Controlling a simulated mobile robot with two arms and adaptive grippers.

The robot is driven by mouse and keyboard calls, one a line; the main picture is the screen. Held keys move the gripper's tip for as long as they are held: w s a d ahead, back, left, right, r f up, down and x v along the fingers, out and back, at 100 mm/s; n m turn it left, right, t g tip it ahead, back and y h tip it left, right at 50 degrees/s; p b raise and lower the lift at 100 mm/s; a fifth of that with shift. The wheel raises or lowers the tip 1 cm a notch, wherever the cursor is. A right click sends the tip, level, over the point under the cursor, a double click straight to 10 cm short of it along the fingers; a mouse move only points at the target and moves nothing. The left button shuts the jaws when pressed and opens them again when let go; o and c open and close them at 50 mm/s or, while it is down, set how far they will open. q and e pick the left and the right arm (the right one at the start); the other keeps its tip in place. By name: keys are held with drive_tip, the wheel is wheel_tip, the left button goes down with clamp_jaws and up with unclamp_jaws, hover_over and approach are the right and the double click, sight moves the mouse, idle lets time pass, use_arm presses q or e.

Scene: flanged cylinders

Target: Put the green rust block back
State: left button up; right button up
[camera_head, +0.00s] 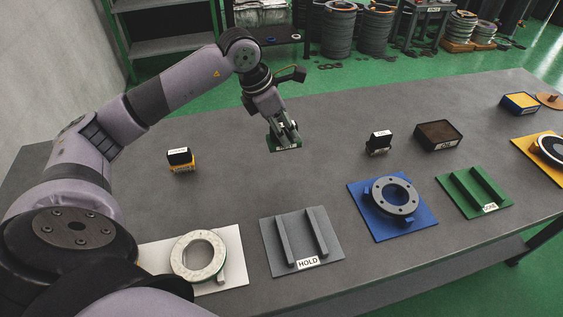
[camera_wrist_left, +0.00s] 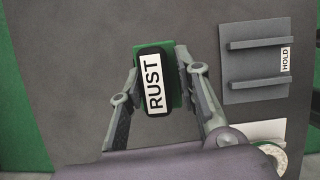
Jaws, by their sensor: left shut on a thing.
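The green rust block (camera_head: 286,148) is dark green with a black top part and a white label. In the left wrist view the block (camera_wrist_left: 172,74) shows its label, which reads RUST. My left gripper (camera_head: 285,139) is shut on it, with one finger on each side; the left wrist view shows the same gripper (camera_wrist_left: 159,72) closed around it. The block is over the far middle part of the table; I cannot tell whether it touches the surface. My right gripper is not in view.
A yellow-and-black block (camera_head: 181,161) stands left and a small black block (camera_head: 378,144) right. Beyond that is a brown-topped tray (camera_head: 452,143). Along the front lie a white plate (camera_head: 233,245), grey HOLD plate (camera_head: 302,239), blue plate (camera_head: 410,225) and green plate (camera_head: 490,190) with ridges.

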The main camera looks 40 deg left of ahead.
sight(268, 143)
use_arm(q)
drive_tip(key=f+p, duration=0.1)
drive_tip(key=f, duration=0.5)
drive_tip(key=f+p, duration=0.1)
drive_tip(key=f, duration=0.5)
drive_tip(key=shift+a+f, duration=0.2)
drive_tip(key=shift+f, duration=0.1)
drive_tip(key=o, duration=0.7)
drive_tip(key=shift+s, duration=0.1)
drive_tip(key=shift+c, duration=0.2)
drive_tip(key=o, duration=0.5)
drive_tip(key=shift+c, duration=0.2)
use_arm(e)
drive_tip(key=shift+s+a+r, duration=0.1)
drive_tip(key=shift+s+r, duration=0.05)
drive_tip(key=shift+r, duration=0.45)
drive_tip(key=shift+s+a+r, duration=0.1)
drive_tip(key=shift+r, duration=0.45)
use_arm(q)
drive_tip(key=b+v, duration=0.3)
drive_tip(key=v, duration=0.8)
drive_tip(key=shift+s+r, duration=0.2)
drive_tip(key=shift+r, duration=0.3)
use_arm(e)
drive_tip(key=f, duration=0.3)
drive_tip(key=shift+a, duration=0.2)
